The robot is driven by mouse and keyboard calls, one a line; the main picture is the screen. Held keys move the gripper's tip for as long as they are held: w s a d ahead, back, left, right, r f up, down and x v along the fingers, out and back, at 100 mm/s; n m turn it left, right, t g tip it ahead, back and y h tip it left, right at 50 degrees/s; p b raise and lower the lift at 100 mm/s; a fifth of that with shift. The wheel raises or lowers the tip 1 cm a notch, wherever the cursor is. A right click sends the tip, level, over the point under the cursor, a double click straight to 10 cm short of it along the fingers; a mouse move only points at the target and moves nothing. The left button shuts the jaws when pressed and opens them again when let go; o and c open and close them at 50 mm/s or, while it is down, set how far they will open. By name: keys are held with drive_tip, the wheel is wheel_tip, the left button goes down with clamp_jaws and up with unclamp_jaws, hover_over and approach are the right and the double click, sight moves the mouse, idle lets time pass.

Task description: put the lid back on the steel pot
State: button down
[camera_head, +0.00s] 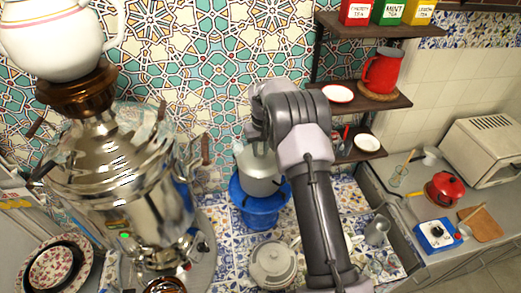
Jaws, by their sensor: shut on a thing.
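The steel pot (262,185) stands upright on a blue stand (255,215) beside the samovar, in the middle of the view. My gripper (257,148) points down over the top of this pot, at the end of my arm. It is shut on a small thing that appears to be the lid. The fingertips and most of the lid are hard to make out, and I cannot tell whether the lid touches the pot's rim.
A large steel samovar (120,185) with a white teapot (65,40) on top stands close on the left. A lidded pale pot (272,265) sits in front of the blue stand. Shelves (370,102) with a red jug (382,72) are behind, right.

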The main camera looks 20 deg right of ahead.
drive_tip(key=c, duration=1.1)
unclamp_jaws()
drive_tip(key=shift+o, duration=0.4)
drive_tip(key=o, duration=0.4)
drive_tip(key=shift+r+p, duration=2.15)
drive_tip(key=shift+r, duration=1.45)
drive_tip(key=shift+f, duration=0.1)
clamp_jaws()
